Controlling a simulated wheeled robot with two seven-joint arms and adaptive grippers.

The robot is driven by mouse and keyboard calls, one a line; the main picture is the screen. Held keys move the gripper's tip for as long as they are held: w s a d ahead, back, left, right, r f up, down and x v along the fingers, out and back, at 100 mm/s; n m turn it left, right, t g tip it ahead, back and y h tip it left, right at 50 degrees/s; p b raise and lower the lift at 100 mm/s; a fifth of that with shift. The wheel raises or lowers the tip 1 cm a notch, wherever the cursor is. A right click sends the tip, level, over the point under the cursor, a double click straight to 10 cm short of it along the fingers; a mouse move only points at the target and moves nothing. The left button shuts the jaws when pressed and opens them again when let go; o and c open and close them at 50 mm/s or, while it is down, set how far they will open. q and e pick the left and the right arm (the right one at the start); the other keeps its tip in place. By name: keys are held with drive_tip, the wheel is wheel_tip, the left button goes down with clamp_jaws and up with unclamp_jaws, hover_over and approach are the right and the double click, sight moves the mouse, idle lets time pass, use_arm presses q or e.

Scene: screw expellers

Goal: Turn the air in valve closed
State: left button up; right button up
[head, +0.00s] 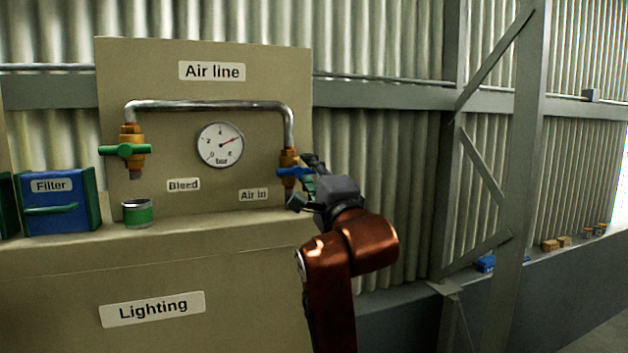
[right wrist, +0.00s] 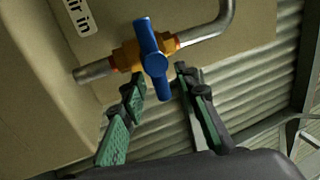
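The air in valve is an orange-brass body (head: 288,158) at the right foot of the metal pipe, with a blue handle (head: 285,172) lying level across the upright pipe. In the right wrist view the blue handle (right wrist: 152,52) crosses the pipe line, and the brass body (right wrist: 128,54) shows behind it. My right gripper (head: 303,181) is at the right side of this valve. In the right wrist view its two green-padded fingers (right wrist: 160,80) are apart, with one end of the handle between or just in front of the tips; contact cannot be told. My left gripper is out of view.
The bleed valve (head: 127,150) has a green handle, with a green can (head: 138,213) below. A blue filter box (head: 54,203) stands at left. The panel (head: 250,75) backs the pipe; a ledge runs below.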

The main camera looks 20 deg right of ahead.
drive_tip(key=v, duration=1.1)
drive_tip(key=shift+s, duration=0.35)
drive_tip(key=shift+a+f, duration=0.1)
drive_tip(key=shift+a, duration=0.05)
